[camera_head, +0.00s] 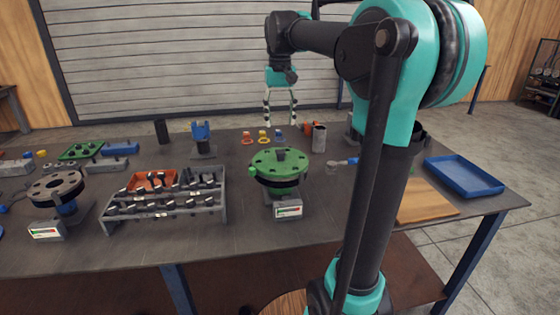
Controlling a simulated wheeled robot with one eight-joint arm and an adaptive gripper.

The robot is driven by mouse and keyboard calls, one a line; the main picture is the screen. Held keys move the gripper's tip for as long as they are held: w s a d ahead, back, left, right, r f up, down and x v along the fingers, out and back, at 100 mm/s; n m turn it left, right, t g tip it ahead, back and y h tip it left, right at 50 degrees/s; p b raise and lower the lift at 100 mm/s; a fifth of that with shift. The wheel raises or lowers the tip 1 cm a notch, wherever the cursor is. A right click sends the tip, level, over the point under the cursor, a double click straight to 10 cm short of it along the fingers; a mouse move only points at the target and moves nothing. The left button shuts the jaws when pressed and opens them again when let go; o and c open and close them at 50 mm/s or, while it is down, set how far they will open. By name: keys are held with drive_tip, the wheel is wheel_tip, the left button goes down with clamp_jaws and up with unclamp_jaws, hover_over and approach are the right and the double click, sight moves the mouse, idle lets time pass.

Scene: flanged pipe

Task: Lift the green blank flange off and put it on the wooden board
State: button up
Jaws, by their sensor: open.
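The wooden board (428,204) lies flat at the table's right side. My arm's lower link hides its left part.
A rack of bolts and tools (165,200) stands left of the flange, with a second grey flange (55,187) farther left. A blue tray (463,176) is beside the board. Small rings and a grey cylinder (319,138) stand behind the flange.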

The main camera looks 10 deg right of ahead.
hover_over(280, 151)
drive_tip(key=f, duration=0.5)
drive_tip(key=s+f, duration=0.1)
drive_tip(key=f, duration=0.1)
drive_tip(key=shift+f, duration=0.2)
drive_tip(key=f, duration=0.2)
drive_tip(key=w+f, duration=0.1)
drive_tip(key=f, duration=0.1)
drive_tip(key=shift+s+f, duration=0.1)
drive_tip(key=shift+f, duration=0.5)
drive_tip(key=shift+c, duration=0.4)
clamp_jaws()
